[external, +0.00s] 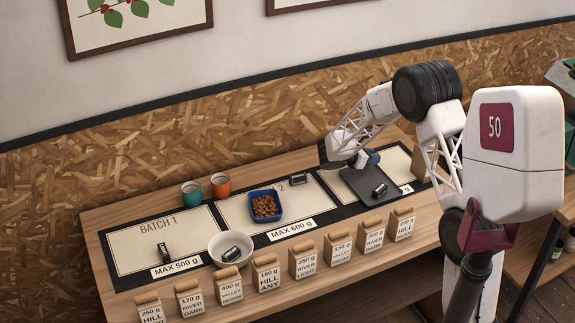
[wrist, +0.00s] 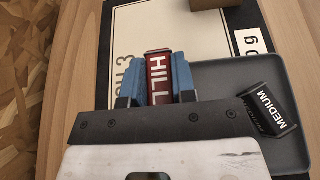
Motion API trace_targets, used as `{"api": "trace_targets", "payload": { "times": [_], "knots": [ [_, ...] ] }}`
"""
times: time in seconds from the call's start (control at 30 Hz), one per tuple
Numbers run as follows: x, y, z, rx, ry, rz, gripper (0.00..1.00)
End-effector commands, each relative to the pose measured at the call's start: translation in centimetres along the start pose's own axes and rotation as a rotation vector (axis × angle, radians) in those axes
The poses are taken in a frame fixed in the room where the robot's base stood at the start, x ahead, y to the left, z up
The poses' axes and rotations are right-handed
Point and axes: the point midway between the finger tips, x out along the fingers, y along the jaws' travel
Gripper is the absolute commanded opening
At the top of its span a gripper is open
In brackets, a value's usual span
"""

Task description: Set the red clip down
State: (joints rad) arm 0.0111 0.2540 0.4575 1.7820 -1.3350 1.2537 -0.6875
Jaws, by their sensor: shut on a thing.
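My gripper (wrist: 157,82) has blue fingers shut on the red clip (wrist: 158,70), which carries the word HILL in white. In the wrist view the clip is over the cream panel marked with a 3, beside the dark grey tray (wrist: 215,75). I cannot tell whether the clip touches the surface. In the external view my gripper (external: 366,158) is at the back of the dark grey tray (external: 352,178), and the red clip cannot be made out there. A black clip marked MEDIUM (wrist: 270,110) lies on the tray, also visible in the external view (external: 380,190).
Other black clips lie on the Batch 1 panel (external: 164,250), in the white bowl (external: 216,242) and at the second panel's back edge (external: 298,180). A blue dish (external: 252,196) holds beans. Teal (external: 191,194) and orange (external: 221,185) cups stand behind. Labelled bags (external: 268,275) line the front.

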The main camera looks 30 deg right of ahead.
Motion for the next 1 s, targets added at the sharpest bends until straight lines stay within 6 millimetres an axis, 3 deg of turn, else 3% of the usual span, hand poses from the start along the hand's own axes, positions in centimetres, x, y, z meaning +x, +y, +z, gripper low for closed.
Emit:
{"api": "trace_targets", "payload": {
  "times": [0.7,1.0],
  "knots": [
    [2.5,9.9,-0.1,-0.001,0.0,-0.001,0.03],
    [2.9,11.8,-0.1,-0.001,0.0,0.0,0.03]
  ]
}}
